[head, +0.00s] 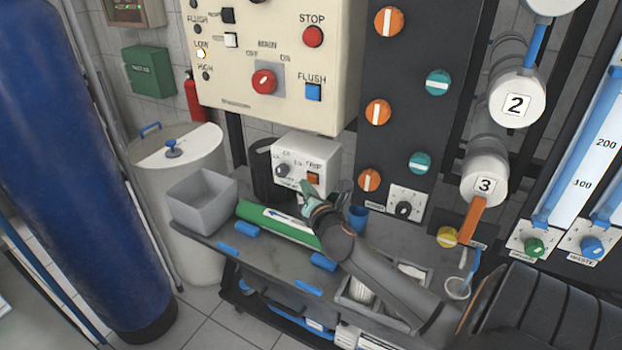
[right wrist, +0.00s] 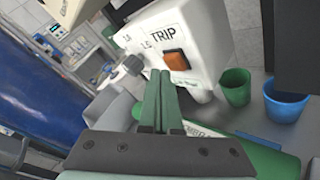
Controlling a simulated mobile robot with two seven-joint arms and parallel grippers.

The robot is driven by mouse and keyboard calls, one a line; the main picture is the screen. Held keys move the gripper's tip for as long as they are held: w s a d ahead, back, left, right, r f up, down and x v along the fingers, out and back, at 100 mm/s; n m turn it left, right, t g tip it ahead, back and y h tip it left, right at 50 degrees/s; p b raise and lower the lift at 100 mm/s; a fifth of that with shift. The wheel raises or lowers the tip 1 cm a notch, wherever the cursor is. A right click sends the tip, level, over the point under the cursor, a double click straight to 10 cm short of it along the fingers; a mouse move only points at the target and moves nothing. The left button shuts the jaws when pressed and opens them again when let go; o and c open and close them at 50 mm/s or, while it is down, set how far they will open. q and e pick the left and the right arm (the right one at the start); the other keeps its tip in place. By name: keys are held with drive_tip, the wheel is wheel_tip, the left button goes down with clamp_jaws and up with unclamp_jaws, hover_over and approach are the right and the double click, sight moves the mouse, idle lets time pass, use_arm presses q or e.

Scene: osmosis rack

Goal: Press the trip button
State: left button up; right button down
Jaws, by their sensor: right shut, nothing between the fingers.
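The orange trip button (head: 314,178) sits at the right of the front face of a small white box (head: 290,155), with a grey knob (head: 282,170) to its left. In the right wrist view the button (right wrist: 175,60) shows whole below the word TRIP. My right gripper (head: 310,192) is shut and empty, its green fingers together and pointing toward the box. In the right wrist view the fingertips (right wrist: 159,76) lie just left of and below the button. I cannot tell whether they touch the box. My left gripper is not in view.
A grey bin (head: 203,200), a green-banded tube (head: 270,222) and a blue cup (head: 358,217) are on the dark bench below. A large cream panel (head: 235,85) with STOP and FLUSH buttons hangs above the box. A green cup (right wrist: 235,88) is right of the fingers.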

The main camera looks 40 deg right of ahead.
drive_tip(key=shift+s+a, duration=0.1)
drive_tip(key=shift+a, duration=0.2)
drive_tip(key=a, duration=0.2)
drive_tip(key=s+a+p, duration=0.1)
drive_tip(key=a, duration=0.1)
drive_tip(key=shift+s+a, duration=0.2)
drive_tip(key=shift+a, duration=0.1)
drive_tip(key=shift+f, duration=0.1)
idle(0.7)
drive_tip(key=s+a+f+m+g+y+p, duration=0.3)
drive_tip(key=s+a+f+m+y, duration=0.45)
drive_tip(key=a+f, duration=0.6)
drive_tip(key=s+a+f+m+g+y, duration=0.1)
drive_tip(key=s+a+f+m, duration=0.2)
drive_tip(key=s+a+m, duration=0.2)
drive_tip(key=s+a+f+m+g+y+p, duration=0.1)
drive_tip(key=s+a+f+m+y, duration=0.1)
drive_tip(key=s+a+m, duration=0.4)
drive_tip(key=shift+s+f+m, duration=0.6)
drive_tip(key=shift+s+m, duration=0.6)
drive_tip(key=shift+m, duration=0.05)
